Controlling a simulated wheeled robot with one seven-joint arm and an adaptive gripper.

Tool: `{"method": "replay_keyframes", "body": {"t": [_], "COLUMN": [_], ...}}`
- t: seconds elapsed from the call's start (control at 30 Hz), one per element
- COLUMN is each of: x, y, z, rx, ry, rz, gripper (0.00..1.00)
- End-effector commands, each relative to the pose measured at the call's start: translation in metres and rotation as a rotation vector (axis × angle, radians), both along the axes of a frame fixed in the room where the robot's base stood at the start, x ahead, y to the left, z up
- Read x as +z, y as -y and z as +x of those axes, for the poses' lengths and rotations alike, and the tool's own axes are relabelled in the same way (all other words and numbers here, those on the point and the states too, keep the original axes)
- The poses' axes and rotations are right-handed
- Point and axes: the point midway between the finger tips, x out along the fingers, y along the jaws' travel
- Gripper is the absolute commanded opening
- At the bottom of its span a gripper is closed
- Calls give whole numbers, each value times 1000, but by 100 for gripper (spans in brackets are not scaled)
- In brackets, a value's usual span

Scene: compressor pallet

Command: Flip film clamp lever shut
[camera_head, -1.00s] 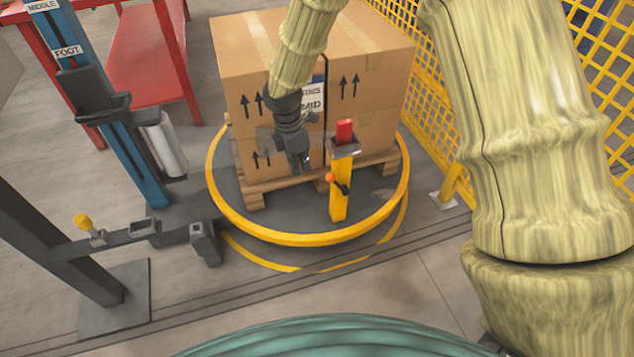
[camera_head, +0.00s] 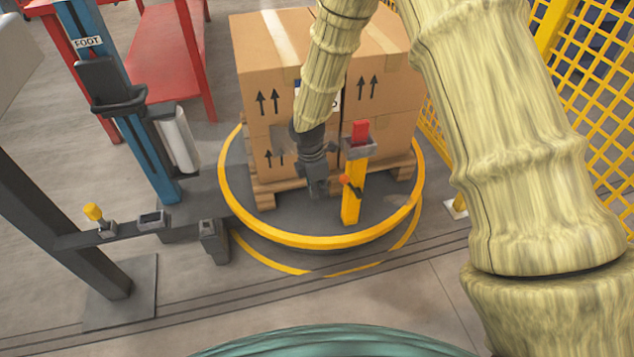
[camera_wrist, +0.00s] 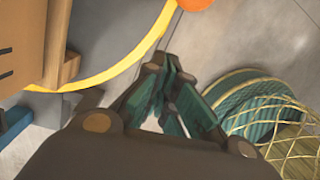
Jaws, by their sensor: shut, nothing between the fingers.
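The yellow clamp post (camera_head: 352,200) stands upright at the front of the turntable, with a grey bracket and a red block (camera_head: 360,132) on top. An orange knob (camera_head: 344,179) on a short dark lever sits on the post's left side. The orange knob also shows cut off at the top edge of the wrist view (camera_wrist: 195,3). My gripper (camera_head: 319,191) points down just left of the post, slightly apart from the knob. In the wrist view its fingers (camera_wrist: 166,75) are together with nothing visibly held.
Cardboard boxes (camera_head: 275,95) on a pallet stand close behind my gripper. The turntable has a yellow rim (camera_head: 300,241). A blue mast (camera_head: 125,120) with a white film roll (camera_head: 180,140) stands left. A yellow mesh fence (camera_head: 590,110) is at right.

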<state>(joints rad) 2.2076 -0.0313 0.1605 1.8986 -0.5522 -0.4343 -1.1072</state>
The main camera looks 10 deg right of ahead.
Motion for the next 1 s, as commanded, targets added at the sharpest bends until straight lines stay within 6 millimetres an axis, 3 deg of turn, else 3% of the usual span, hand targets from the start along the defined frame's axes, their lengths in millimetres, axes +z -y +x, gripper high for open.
{"method": "replay_keyframes", "body": {"t": [0.33,1.0], "x": [16,28], "y": [33,41], "z": [7,8], "rx": [-1,0], "ry": [1,1], "rz": [0,0], "gripper": [0,0]}}
